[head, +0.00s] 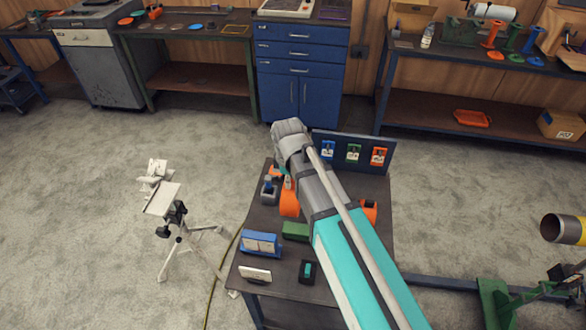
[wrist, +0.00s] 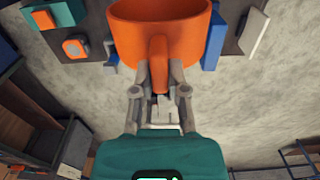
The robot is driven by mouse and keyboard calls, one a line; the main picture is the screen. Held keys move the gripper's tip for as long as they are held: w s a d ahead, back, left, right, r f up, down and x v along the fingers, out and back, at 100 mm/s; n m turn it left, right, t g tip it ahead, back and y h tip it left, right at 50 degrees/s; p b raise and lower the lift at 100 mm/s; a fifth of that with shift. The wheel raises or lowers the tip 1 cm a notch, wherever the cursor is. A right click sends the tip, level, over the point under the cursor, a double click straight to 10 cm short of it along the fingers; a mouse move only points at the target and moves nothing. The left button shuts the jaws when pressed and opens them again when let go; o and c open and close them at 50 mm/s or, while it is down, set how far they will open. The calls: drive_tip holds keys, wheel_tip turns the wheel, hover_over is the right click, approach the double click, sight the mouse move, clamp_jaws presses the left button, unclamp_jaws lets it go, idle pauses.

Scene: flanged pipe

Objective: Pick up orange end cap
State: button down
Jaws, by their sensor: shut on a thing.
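The orange end cap (wrist: 160,35) is a wide round cup with a handle-like tab in the wrist view. My gripper (wrist: 160,90) is shut on that tab, with one finger on each side. My arm hides much of the gripper there. I cannot tell from these frames whether the cap touches the table.
A green block (head: 295,231), a blue box (head: 261,243) and a grey-blue piece (head: 269,191) stand on the table nearby. An upright panel (head: 322,138) with coloured tags lines its back edge. Another orange part (head: 369,209) is right of my arm. A tripod stand (head: 175,215) is left.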

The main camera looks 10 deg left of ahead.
sight(288, 195)
drive_tip(key=shift+s+d+r+p, duration=0.1)
drive_tip(key=shift+s+r+p, duration=0.15)
drive_tip(key=shift+s, duration=0.45)
drive_tip(key=shift+s+r+p, duration=0.15)
drive_tip(key=shift+s+r, duration=0.2)
drive_tip(key=shift+s, duration=0.35)
wheel_tip(288, 195, down, 5)
drive_tip(key=b, duration=0.5)
